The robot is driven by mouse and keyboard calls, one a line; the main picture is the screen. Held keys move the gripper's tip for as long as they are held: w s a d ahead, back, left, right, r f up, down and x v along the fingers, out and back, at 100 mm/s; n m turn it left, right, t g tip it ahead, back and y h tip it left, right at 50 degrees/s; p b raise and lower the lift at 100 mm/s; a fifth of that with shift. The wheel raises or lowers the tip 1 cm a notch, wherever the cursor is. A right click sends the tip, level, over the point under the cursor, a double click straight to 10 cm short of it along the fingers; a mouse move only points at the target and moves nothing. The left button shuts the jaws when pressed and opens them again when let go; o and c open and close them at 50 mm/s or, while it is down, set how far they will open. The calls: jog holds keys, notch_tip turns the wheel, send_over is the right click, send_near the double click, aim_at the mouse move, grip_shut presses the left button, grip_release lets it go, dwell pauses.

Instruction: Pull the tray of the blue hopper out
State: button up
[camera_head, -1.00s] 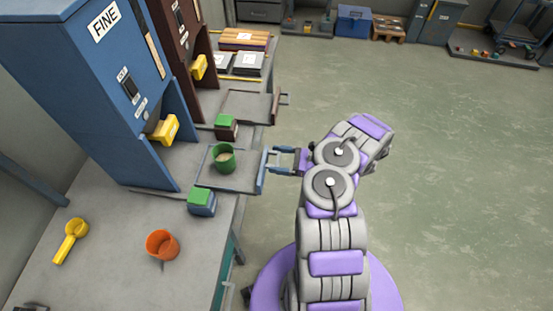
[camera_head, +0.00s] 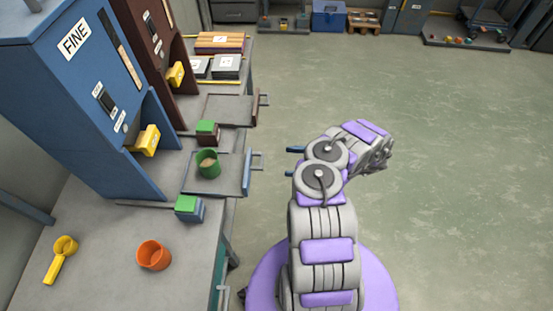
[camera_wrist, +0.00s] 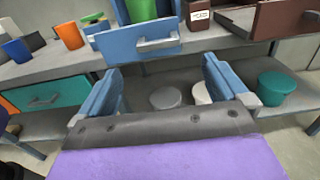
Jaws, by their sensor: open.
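The blue hopper (camera_head: 85,110), labelled FINE, stands at the left of the head view. Its tray (camera_head: 226,180) lies out in front of it, the blue front panel (camera_head: 248,172) near the bench edge. A metal handle (camera_head: 257,160) sticks out from the panel. A green cup (camera_head: 208,166) with pale contents stands on the tray. My gripper (camera_head: 291,160) is open and empty, to the right of the handle with a gap between. In the wrist view, the panel (camera_wrist: 115,44) and handle (camera_wrist: 157,43) are beyond my open fingers (camera_wrist: 163,88).
A brown hopper (camera_head: 152,45) with its own tray (camera_head: 229,110) stands behind. Green-topped blocks (camera_head: 189,210) sit beside the blue hopper's tray. An orange cup (camera_head: 153,256) and yellow scoop (camera_head: 62,252) lie on the near bench. The floor (camera_head: 450,180) to the right is clear.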

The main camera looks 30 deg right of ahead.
jog(key=v, duration=0.6)
jog(key=shift+d, duration=0.15)
jog(key=shift+s, duration=0.15)
dwell(0.3)
